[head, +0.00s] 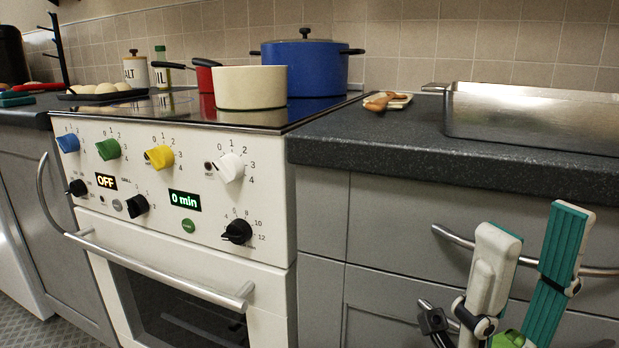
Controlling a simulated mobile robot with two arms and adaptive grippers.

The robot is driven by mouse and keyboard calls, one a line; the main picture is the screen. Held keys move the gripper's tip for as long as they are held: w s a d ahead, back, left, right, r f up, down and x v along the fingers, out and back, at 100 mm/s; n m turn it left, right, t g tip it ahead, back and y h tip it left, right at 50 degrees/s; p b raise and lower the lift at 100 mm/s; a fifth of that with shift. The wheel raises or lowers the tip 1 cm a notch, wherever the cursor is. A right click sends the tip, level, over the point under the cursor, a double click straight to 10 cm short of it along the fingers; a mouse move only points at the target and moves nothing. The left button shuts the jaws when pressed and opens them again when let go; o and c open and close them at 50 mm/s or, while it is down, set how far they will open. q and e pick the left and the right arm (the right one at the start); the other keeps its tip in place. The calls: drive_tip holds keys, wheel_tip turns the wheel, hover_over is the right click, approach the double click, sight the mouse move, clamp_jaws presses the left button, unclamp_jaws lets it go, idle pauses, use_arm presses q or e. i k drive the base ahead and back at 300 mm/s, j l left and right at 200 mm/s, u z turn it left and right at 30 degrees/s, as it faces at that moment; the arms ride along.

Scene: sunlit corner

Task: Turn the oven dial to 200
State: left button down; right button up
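The white cooker front (165,255) has a row of coloured knobs and three black dials below them. The left black dial (77,187) sits beside a display reading OFF (105,181). The middle black dial (137,206) is near a label that seems to read GRILL. The right black dial (237,231) is ringed by numbers up to 12, near a display reading 0 min (185,200). The oven dial's temperature markings are too small to read. My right gripper (534,222) is open and empty, in front of the drawers right of the cooker, apart from every dial. My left gripper is out of view.
A cream pan (250,88) and a blue pot (304,67) stand on the hob. A metal tray (530,117) lies on the dark counter (400,144). The oven door handle (160,270) and drawer handle (460,238) stick out. Space before the cooker's right side looks clear.

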sight(77, 188)
drive_tip(key=k+j, duration=0.3)
drive_tip(key=k, duration=0.15)
drive_tip(key=k+j, duration=0.25)
drive_tip(key=k, duration=0.2)
